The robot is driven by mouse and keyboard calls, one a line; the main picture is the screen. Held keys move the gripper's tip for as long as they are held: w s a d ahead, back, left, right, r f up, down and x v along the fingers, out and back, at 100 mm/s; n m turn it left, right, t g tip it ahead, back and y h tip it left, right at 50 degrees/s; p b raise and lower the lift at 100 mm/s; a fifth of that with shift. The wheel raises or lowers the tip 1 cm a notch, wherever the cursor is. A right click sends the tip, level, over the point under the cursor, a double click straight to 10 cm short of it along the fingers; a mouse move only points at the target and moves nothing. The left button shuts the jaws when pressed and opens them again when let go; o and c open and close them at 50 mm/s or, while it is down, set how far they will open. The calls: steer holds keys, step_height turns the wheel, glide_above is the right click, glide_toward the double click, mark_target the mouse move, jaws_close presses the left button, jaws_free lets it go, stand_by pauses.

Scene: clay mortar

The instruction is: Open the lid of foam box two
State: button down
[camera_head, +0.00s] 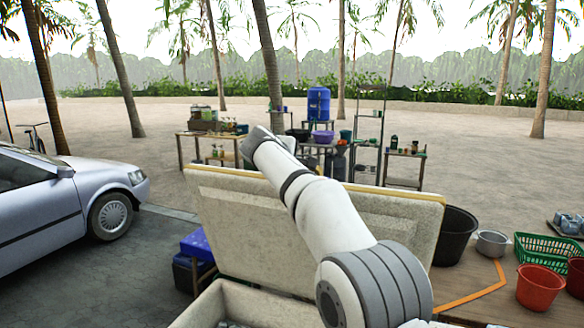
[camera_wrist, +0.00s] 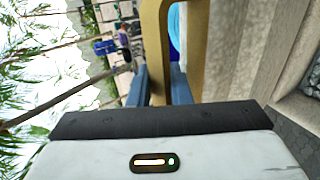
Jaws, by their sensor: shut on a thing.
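The lid of the foam box (camera_head: 240,222) is a large cream slab with a tan edge. It stands raised and steeply tilted behind the open foam box (camera_head: 232,302), whose rim shows at the bottom of the head view. In the wrist view my gripper (camera_wrist: 158,82) has its two blue-grey fingers on either side of the lid's tan rim (camera_wrist: 155,45), shut on it. The lid's pale face fills the right of that view. In the head view my arm crosses in front of the lid and the fingers cannot be made out. No box number is readable.
A black tub (camera_head: 455,236), a metal pot (camera_head: 492,243), a green basket (camera_head: 545,250) and a red bucket (camera_head: 538,288) stand right of the lid. A blue crate (camera_head: 196,246) is at left, near a parked silver car (camera_head: 60,205). Tables with goods stand farther back.

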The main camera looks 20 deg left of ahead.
steer(key=shift+s+a+r, duration=0.15)
steer(key=shift+a+r, duration=0.1)
steer(key=shift+r, duration=0.1)
steer(key=c, duration=1.8)
jaws_free()
steer(key=o, duration=0.3)
steer(key=shift+s+a, duration=0.2)
steer(key=shift+a, duration=0.05)
steer(key=shift+o, duration=0.6)
steer(key=shift+w+d+f, duration=0.2)
steer(key=shift+d, duration=0.1)
steer(key=shift+s, duration=0.15)
